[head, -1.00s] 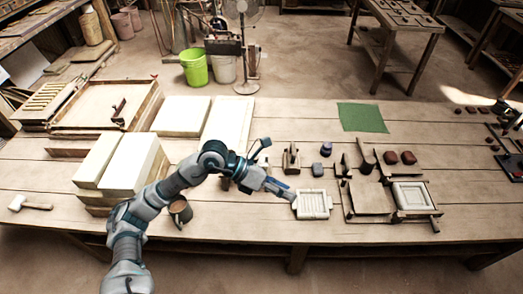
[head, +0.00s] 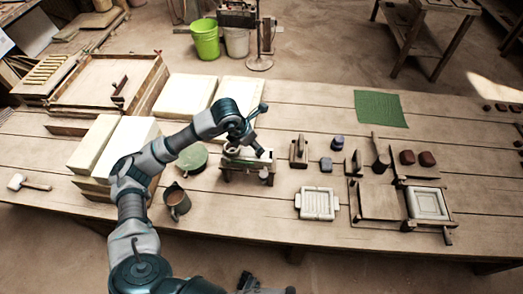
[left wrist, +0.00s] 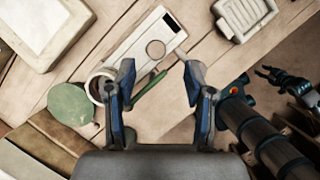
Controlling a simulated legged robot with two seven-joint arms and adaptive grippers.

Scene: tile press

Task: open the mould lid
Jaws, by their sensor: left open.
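In the head view a flat wooden panel (head: 380,200) lies beside a wooden frame holding a pale square block (head: 427,203), at the right of the bench. Which part is the mould lid is not clear. A pale slotted tray with side handles (head: 317,203) lies left of them. My left gripper (left wrist: 160,85) is open and empty in the left wrist view, above a small wooden stand with a pale plate (left wrist: 140,45); the stand also shows in the head view (head: 240,176). My right gripper (left wrist: 264,74) seems to show small at the right of the wrist view; its opening is unclear.
A green cloth (head: 381,108) lies farther back.

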